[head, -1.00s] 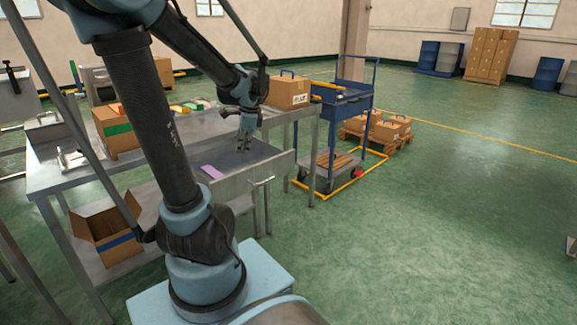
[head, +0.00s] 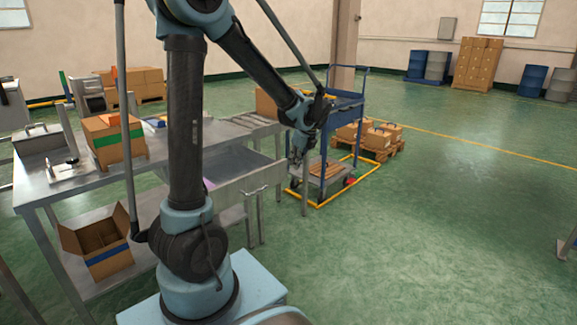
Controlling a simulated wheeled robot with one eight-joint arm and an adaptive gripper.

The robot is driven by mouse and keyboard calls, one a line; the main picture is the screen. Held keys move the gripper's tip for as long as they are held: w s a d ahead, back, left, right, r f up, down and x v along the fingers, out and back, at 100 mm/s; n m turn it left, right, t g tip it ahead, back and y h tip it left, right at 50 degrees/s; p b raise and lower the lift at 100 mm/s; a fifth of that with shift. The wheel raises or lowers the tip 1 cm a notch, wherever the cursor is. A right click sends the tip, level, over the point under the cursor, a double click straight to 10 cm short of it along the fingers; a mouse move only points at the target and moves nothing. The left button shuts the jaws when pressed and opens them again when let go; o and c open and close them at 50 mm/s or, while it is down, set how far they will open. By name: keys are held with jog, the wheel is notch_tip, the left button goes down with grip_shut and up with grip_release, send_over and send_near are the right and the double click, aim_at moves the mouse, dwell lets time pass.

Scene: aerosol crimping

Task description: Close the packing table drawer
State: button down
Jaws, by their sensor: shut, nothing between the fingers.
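The packing table (head: 40,190) is grey metal and stands on the left. Its drawer (head: 245,183) is pulled out toward the front, with the grey front panel and bar handle (head: 256,191) facing the open floor. A purple item (head: 208,183) shows partly inside the drawer, behind my arm. My gripper (head: 296,158) points down near the right end of the drawer's front panel. It is shut and empty. I cannot tell whether it touches the panel. My arm hides part of the drawer and tabletop.
A blue cart (head: 340,98) stands behind my gripper, inside a yellow floor outline. A cardboard box (head: 115,140) sits on the tabletop and an open box (head: 97,240) on the lower shelf. The green floor to the right is clear.

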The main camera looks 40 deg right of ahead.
jog(key=shift+w+a+f, duration=0.2)
jog(key=shift+w+f, duration=1.6)
jog(key=shift+f, duration=0.2)
jog(key=shift+w+a+f, duration=0.15)
jog(key=shift+w+f, duration=1.65)
jog(key=shift+f, duration=0.15)
jog(key=shift+w+d, duration=0.1)
